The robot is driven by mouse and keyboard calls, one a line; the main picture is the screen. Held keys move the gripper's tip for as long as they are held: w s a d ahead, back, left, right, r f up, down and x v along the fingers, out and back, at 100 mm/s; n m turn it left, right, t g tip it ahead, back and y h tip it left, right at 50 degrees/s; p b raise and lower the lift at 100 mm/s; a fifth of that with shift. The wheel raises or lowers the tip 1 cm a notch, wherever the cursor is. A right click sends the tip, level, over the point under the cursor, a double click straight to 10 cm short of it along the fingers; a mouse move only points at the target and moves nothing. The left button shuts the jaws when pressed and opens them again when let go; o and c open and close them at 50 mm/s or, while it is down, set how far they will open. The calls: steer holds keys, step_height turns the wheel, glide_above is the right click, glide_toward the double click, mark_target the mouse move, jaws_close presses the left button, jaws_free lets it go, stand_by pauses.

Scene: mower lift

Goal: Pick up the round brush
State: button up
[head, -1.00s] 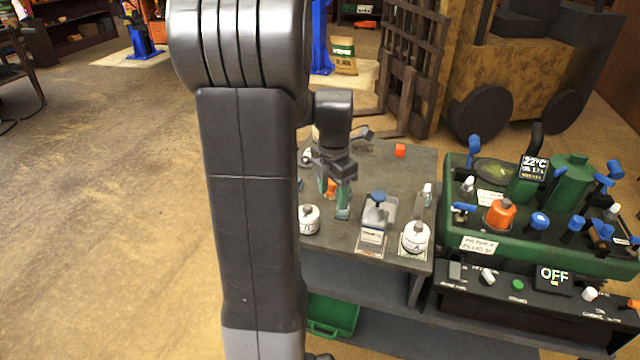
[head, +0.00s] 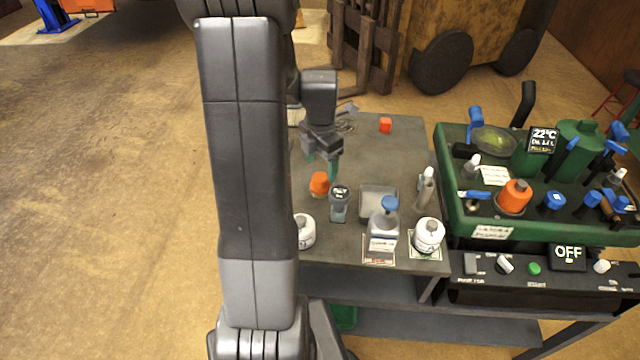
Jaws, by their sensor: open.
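My gripper (head: 322,170) is open, pointing down over the back left part of the grey worktable (head: 400,155). Nothing shows between the fingers. I cannot tell for sure which item is the round brush; the dark-topped one is a possible match. My arm hides the table's left side.
A green machine (head: 545,228) stands at the right.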

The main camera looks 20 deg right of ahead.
mark_target(320, 177)
steer(key=shift+s+a+f, duration=0.1)
steer(key=shift+s+f, duration=0.1)
steer(key=shift+f, duration=0.7)
steer(key=shift+w+f, duration=0.15)
steer(key=shift+f, duration=2.1)
steer(key=c, duration=1.1)
steer(key=shift+r, duration=0.15)
step_height(320, 177, up, 10)
steer(key=shift+f, duration=0.1)
